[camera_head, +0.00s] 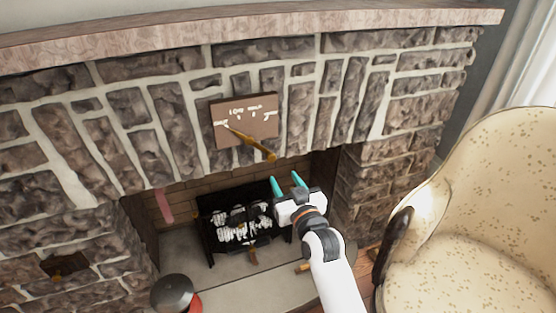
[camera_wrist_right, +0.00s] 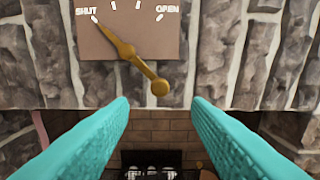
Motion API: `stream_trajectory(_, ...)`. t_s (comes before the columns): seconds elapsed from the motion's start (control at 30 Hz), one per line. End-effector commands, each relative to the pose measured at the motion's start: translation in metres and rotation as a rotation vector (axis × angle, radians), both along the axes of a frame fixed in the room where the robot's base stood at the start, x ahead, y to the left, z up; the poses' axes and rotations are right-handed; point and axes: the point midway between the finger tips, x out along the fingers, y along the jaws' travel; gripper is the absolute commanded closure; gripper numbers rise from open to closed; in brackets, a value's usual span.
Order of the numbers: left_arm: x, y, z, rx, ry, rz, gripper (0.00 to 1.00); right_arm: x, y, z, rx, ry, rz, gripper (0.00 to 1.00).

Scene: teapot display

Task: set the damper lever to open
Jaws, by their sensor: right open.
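The damper plate (camera_head: 229,138) is a brownish panel on the stone fireplace front, above the firebox opening. The wrist view shows the same plate (camera_wrist_right: 184,42) with SHUT at its left, OPEN at its right and white tick marks between. The brass damper lever (camera_head: 252,143) has its pointed end toward SHUT and its round knob at the lower right. In the wrist view the lever (camera_wrist_right: 135,58) has its knob between and beyond my fingers. My right gripper (camera_head: 287,184) is open and empty, below and to the right of the knob, apart from it. My left gripper is out of view.
The stone mantel (camera_head: 250,25) runs above. A black grate (camera_head: 207,228) with pale logs sits in the firebox below. A cream spotted armchair (camera_head: 480,200) stands close at the right. A dark rounded object (camera_head: 172,292) is at the lower left. The space before the plate looks clear.

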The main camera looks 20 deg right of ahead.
Motion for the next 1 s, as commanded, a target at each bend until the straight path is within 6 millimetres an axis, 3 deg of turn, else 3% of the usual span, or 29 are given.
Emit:
stream_trajectory(0.3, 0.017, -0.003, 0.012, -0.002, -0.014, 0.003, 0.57, 0.064, 0.002, -0.001, 0.001, 0.0, 0.0, 0.56)
stream_trajectory(0.5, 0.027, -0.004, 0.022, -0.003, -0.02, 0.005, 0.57, 0.094, 0.003, -0.001, 0.0, 0.001, 0.0, 0.56)
stream_trajectory(0.7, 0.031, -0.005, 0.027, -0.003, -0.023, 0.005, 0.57, 0.106, 0.004, -0.001, 0.001, 0.003, 0.001, 0.56)
stream_trajectory(1.0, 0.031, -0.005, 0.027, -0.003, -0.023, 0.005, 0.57, 0.107, 0.004, -0.001, 0.001, 0.003, 0.0, 0.59)
